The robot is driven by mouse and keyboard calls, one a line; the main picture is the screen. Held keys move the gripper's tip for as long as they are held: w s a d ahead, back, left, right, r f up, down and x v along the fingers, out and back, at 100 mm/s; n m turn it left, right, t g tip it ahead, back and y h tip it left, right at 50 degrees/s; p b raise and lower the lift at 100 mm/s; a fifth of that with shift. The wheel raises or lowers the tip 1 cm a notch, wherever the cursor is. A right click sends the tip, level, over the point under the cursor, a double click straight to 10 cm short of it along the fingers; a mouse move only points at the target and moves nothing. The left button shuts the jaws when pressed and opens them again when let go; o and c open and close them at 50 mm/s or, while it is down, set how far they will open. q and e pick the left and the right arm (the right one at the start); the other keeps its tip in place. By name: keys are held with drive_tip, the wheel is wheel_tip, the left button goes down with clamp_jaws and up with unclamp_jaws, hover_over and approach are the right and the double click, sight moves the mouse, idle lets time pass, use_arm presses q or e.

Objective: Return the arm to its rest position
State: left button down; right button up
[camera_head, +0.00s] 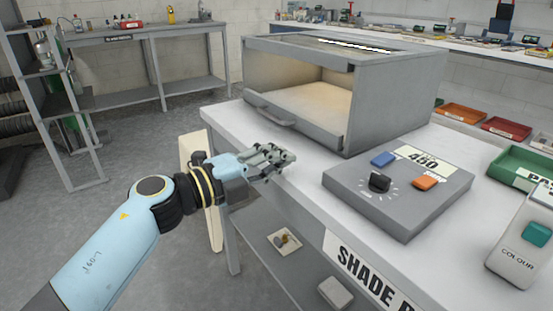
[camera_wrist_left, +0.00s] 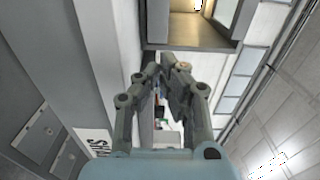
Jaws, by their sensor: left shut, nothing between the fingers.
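My left arm (camera_head: 110,240) comes in from the lower left in the head view. My left gripper (camera_head: 288,158) is shut and empty. It is over the left edge of the white bench, in front of the grey ozone washer. In the left wrist view the fingers of the left gripper (camera_wrist_left: 172,72) come together with nothing between them. The ozone washer (camera_head: 402,95) is a grey box with its front open and a lit, empty-looking interior. Its flap with a handle (camera_head: 270,110) is lowered at the front. My right gripper does not show in either view.
A white "COLOUR" device (camera_head: 515,255) and a green tray (camera_head: 515,165) stand at the right. A shelf rack (camera_head: 50,110) is at left; grey floor (camera_head: 110,175) lies open.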

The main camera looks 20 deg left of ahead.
use_arm(q)
drive_tip(key=s+a+r+n+t+y, duration=0.2)
drive_tip(key=a+n+t+y, duration=0.1)
drive_tip(key=a+n+y, duration=0.4)
drive_tip(key=s+a+r+n+t+y, duration=0.2)
drive_tip(key=a+r+n+y, duration=0.1)
drive_tip(key=a+n+y, duration=0.4)
drive_tip(key=s+a+f+n+g+y, duration=0.3)
drive_tip(key=s+a+f+n+g, duration=0.25)
drive_tip(key=a+n, duration=0.2)
drive_tip(key=s+d+f+n+g+h, duration=0.1)
drive_tip(key=s+d+f+g+h, duration=0.2)
drive_tip(key=s, duration=0.5)
drive_tip(key=s+d+f+n+g, duration=0.1)
drive_tip(key=s+d+f+g, duration=0.2)
drive_tip(key=s, duration=0.5)
drive_tip(key=s+d+f+n+g+h, duration=0.1)
drive_tip(key=s+f+n+g+h, duration=0.15)
drive_tip(key=s+g, duration=0.35)
drive_tip(key=s+a+f, duration=0.1)
drive_tip(key=s+f, duration=0.1)
drive_tip(key=f, duration=1.1)
drive_tip(key=s+a+f, duration=0.2)
drive_tip(key=s+f, duration=0.1)
drive_tip(key=f, duration=1.1)
drive_tip(key=s+f, duration=1.4)
drive_tip(key=s, duration=0.4)
drive_tip(key=shift+a+f+g+y, duration=0.2)
drive_tip(key=shift+a+g+y, duration=0.25)
